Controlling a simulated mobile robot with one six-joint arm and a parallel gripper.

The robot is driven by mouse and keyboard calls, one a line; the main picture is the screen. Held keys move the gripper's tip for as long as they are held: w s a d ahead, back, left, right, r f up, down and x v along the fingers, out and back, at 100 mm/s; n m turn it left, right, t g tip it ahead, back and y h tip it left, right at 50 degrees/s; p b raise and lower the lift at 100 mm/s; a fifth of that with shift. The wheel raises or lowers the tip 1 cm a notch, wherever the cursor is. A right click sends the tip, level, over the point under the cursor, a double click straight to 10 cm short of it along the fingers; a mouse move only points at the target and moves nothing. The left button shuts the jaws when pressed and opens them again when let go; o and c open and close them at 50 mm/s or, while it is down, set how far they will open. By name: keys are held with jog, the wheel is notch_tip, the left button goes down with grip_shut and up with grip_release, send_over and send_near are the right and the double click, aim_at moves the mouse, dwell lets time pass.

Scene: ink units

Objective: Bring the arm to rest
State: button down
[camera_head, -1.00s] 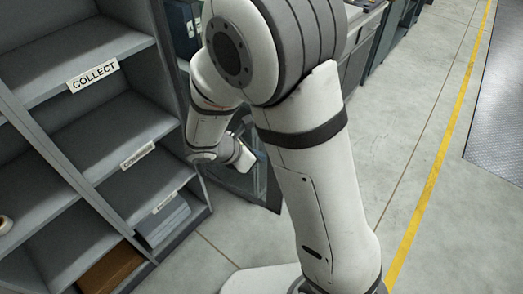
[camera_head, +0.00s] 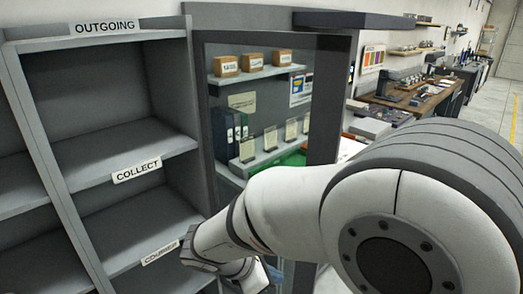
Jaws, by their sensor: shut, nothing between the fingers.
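My arm fills the lower right of the head view. Its large white and grey joint is closest to the camera, and a white link runs left from it to a bend in front of the shelf unit. Past the bend, a short white wrist part shows at the bottom edge. My gripper's fingers do not show; they are hidden or below the frame. No object is seen carried by the arm.
A grey shelf unit (camera_head: 108,156) with "OUTGOING", "COLLECT" and "COURIER" labels stands at left, close to the arm's bend. Behind the arm is a glass-fronted cabinet (camera_head: 331,105) with small boxes (camera_head: 254,62) and binders (camera_head: 226,133). A workbench (camera_head: 425,97) runs along the back right.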

jog(key=s+d+r+m+y, duration=0.3)
jog(key=d+m, duration=0.3)
jog(key=m, duration=0.5)
jog(key=s+d+r+m+y, duration=0.4)
jog(key=s+d+m, duration=0.1)
jog(key=m, duration=0.5)
jog(key=shift+d+r+m+y, duration=0.3)
jog(key=shift+d+m, duration=0.1)
jog(key=shift+d, duration=0.25)
